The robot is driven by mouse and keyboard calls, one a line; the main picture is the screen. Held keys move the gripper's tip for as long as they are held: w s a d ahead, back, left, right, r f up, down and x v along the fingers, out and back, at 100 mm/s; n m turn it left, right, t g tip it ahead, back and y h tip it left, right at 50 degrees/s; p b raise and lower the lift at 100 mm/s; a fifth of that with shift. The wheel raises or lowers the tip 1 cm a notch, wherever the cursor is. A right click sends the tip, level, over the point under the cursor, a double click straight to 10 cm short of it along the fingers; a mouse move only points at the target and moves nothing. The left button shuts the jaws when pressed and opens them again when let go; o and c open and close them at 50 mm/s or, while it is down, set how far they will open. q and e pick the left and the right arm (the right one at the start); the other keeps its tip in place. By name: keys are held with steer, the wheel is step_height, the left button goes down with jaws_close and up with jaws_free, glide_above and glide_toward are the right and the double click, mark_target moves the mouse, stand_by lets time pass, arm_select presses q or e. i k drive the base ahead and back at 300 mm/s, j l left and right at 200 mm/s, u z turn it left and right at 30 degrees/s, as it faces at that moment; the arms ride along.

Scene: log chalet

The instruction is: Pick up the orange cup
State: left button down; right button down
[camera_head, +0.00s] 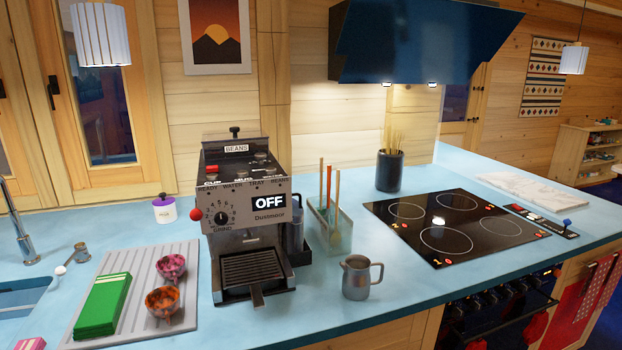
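The orange cup (163,301) stands upright on a grey ribbed drying mat (140,322) at the left of the counter. It has a mottled orange and dark pattern. A similar pink and dark cup (171,266) stands just behind it, close by. A green block-like item (102,305) lies on the mat to the left of both cups. Neither of my grippers shows in the head view.
A coffee machine (240,220) stands right of the mat. A metal pitcher (356,279), a glass holder with sticks (330,228) and a black cooktop (450,225) lie further right. A sink (20,297) is at the left. Blue counter (300,322) is clear along the front middle.

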mark_target(162, 302)
steer(key=u, duration=1.35)
steer(key=i+j, duration=0.1)
steer(key=j, duration=0.15)
steer(key=i+j+z, duration=0.1)
steer(key=j+z, duration=0.2)
steer(key=i+j+z, duration=0.1)
steer(key=j+z, duration=0.2)
steer(key=j, duration=0.15)
